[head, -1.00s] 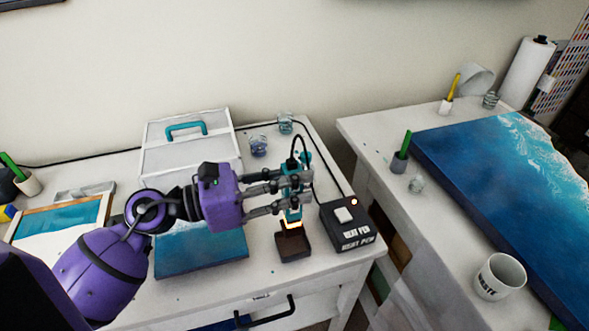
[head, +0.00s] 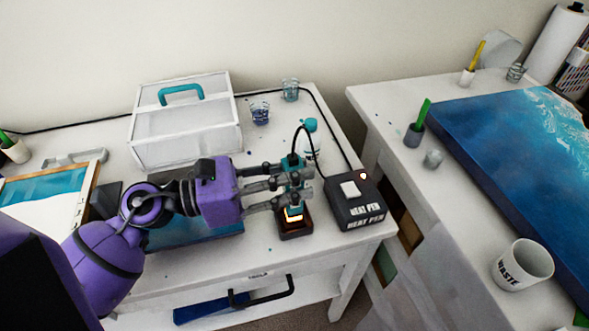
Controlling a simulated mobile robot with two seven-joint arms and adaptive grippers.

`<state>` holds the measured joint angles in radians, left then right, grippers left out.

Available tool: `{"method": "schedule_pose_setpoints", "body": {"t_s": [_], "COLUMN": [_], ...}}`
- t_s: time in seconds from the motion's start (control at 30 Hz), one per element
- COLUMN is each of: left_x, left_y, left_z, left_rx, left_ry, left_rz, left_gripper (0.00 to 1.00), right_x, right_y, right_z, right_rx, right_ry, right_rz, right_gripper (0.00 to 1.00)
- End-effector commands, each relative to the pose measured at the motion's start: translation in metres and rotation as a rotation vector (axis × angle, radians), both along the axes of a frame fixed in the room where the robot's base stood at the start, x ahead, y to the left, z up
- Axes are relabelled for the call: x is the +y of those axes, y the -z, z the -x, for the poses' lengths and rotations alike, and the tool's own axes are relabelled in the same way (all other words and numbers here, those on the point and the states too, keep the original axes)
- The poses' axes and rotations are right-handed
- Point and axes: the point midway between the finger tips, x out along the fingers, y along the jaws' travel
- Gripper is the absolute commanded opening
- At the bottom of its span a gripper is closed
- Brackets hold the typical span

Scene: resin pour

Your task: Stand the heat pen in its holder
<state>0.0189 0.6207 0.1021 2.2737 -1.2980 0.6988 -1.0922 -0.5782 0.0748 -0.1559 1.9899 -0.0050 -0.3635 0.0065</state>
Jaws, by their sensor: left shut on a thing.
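The heat pen (head: 293,200) is teal with a glowing orange tip pointing down and a black cord rising from its top. My left gripper (head: 295,187) is shut on the pen and holds it roughly upright. The holder (head: 296,227), a small dark brown block, stands on the white table directly below. The glowing tip is at the holder's top opening; how deep it sits inside I cannot tell. The heat pen's black control box (head: 356,201), with a white switch and a lit red lamp, stands just right of the holder. My right gripper is not in view.
A white box with a teal handle (head: 183,118) stands behind my left arm. Small glass jars (head: 260,112) and a teal-capped bottle (head: 311,128) stand behind the pen. A blue panel lies partly under my arm. A second table with a large blue panel (head: 515,160) and a waste cup (head: 522,264) is at right.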

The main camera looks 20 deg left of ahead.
Motion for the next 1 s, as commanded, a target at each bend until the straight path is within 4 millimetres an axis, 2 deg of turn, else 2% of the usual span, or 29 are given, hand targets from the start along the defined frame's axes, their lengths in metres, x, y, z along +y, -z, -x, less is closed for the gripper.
{"method": "schedule_pose_setpoints", "body": {"t_s": [0.3,0.33,0.47,0.8,1.0], "left_x": [0.0,0.0,0.0,0.002,0.023], "left_y": [-0.001,-0.001,0.0,0.001,0.002], "left_z": [0.0,0.0,0.0,0.001,0.015], "left_rx": [-0.003,-0.003,-0.003,0.0,0.003], "left_ry": [0.0,0.0,0.0,0.0,-0.004], "left_rz": [0.001,0.001,0.001,-0.001,-0.002], "left_gripper": [0.0,0.29,0.46,0.47,0.47], "right_x": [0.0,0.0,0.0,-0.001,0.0], "right_y": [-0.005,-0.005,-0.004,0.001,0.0], "right_z": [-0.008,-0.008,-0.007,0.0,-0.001], "right_rx": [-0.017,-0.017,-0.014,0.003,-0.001], "right_ry": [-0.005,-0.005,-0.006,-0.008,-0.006], "right_rz": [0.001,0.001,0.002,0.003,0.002], "right_gripper": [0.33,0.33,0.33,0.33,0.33]}}
